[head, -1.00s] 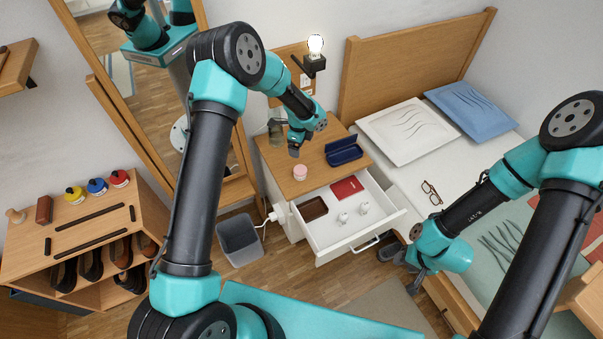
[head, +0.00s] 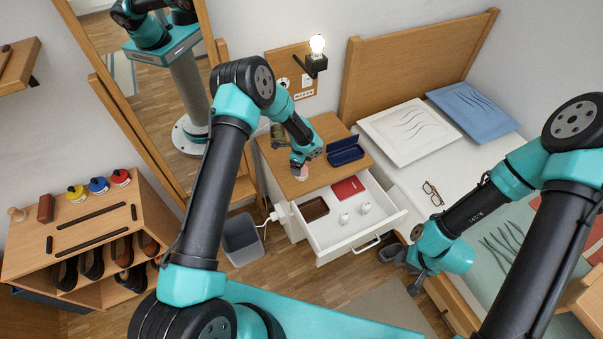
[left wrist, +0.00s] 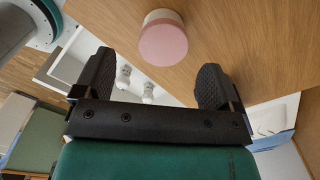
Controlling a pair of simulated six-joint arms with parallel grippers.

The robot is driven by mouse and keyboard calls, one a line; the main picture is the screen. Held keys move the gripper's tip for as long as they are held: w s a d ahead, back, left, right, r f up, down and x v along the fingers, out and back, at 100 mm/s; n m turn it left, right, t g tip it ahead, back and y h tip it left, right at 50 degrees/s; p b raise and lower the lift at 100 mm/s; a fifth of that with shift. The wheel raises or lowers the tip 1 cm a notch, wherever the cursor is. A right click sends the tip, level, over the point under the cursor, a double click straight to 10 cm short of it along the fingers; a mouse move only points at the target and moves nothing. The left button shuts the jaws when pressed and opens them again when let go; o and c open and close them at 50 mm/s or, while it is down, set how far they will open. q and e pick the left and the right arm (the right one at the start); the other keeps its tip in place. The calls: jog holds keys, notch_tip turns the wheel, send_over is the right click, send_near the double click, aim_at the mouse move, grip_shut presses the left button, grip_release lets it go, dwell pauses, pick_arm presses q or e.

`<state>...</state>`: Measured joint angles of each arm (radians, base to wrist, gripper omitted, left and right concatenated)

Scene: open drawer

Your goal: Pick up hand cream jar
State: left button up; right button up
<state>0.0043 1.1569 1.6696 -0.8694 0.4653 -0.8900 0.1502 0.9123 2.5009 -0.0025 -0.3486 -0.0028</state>
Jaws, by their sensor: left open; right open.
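The hand cream jar is small and pink with a pale wooden-looking base or lid edge. In the left wrist view the jar (left wrist: 163,40) stands on the nightstand top, ahead of the open fingers and apart from them. In the head view the jar (head: 301,174) is partly hidden by my left gripper (head: 297,165), which hangs just over it. In the left wrist view my left gripper (left wrist: 157,88) is open and empty, its two black fingers spread.
The nightstand (head: 326,127) also bears an open blue case (head: 345,151). Its open drawer (head: 340,228) holds a red booklet (head: 347,188), a brown tray (head: 314,209) and white earbuds (head: 364,208). A lamp (head: 317,47) is on the wall behind. A grey bin (head: 241,239) stands left.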

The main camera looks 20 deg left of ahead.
pick_arm(q)
jog(key=shift+f, duration=0.4)
jog(key=shift+w+f, duration=0.2)
jog(key=shift+f, duration=2.4)
jog(key=shift+d, duration=0.1)
jog(key=c, duration=1)
